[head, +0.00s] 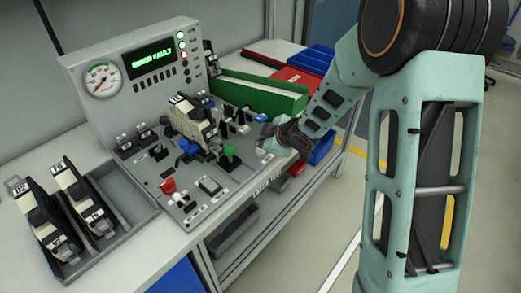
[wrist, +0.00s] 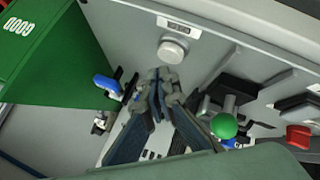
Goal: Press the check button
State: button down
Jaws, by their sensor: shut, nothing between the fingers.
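A round pale grey button (wrist: 173,50) sits on the grey panel in the wrist view, below a small label strip (wrist: 180,25). I cannot read that label, so I cannot confirm it is the check button. My gripper (wrist: 158,84) is shut and empty, its fingertips together just below the button in the picture. I cannot tell the height of the tips above the panel. In the head view my gripper (head: 270,140) is at the right edge of the control console (head: 222,199), and the button cannot be made out there.
A green lever knob (head: 229,150) and a red knob (head: 168,186) stand on the console. A green bin (head: 258,95) is close behind my gripper. The display (head: 150,58) shows green text. A grey tray (head: 120,195) holds dark units at left.

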aim_at(262, 151)
dwell(0.7)
jog(key=shift+f+b, duration=0.4)
jog(key=shift+f, duration=0.05)
jog(key=shift+f+b, duration=0.5)
jog(key=shift+f, duration=0.05)
dwell(0.5)
jog(key=shift+r, duration=0.1)
jog(key=shift+r+p, duration=0.9)
jog(key=shift+r, duration=0.1)
notch_tip(262, 151, up, 5)
jog(key=p, duration=0.5)
dwell(0.6)
